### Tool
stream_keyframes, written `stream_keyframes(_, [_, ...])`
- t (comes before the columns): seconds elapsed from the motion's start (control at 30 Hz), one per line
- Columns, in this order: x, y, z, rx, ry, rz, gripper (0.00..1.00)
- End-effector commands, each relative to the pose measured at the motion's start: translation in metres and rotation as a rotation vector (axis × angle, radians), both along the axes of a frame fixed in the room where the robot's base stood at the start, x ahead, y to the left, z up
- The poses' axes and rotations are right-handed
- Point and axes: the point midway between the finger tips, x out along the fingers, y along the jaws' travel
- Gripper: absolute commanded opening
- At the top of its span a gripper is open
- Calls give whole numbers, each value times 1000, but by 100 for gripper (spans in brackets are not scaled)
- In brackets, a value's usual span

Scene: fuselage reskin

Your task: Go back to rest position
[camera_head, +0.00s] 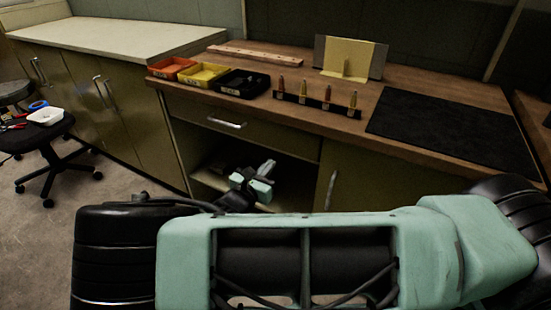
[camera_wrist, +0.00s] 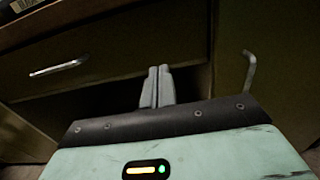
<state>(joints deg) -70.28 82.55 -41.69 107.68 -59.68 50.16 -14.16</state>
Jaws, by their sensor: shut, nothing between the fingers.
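My gripper (camera_wrist: 157,76) shows in the wrist view with its two grey fingers pressed together, shut and empty. It points toward the front of the workbench, below the drawer (camera_wrist: 110,55) and its handle. In the head view my gripper (camera_head: 266,166) is small and partly hidden behind my own arm, in front of the open shelf space under the bench. The fingers touch nothing that I can see.
The wooden workbench (camera_head: 400,85) holds an orange bin (camera_head: 172,68), a yellow bin (camera_head: 204,75), a black bin (camera_head: 243,83), a rack of several pointed tools (camera_head: 316,102), a yellow panel (camera_head: 349,57) and a black mat (camera_head: 450,128). A stool (camera_head: 52,136) stands left on open floor.

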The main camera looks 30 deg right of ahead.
Motion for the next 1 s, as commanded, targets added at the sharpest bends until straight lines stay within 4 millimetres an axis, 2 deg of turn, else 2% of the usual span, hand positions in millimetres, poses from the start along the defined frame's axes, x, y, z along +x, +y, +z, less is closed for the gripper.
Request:
stream_keyframes(0.2, [-11, 16, 0, 0, 0, 0, 0])
stream_keyframes(0.47, [-20, 12, 3, 52, 5, -44, 0])
stream_keyframes(0.57, [-40, 3, 5, 171, 17, -144, 0])
stream_keyframes(0.7, [-84, 0, 14, 421, 33, -351, 0])
stream_keyframes(0.87, [-135, 17, 37, 703, 37, -578, 0])
stream_keyframes(1.0, [-171, 41, 72, 931, 27, -749, 0])
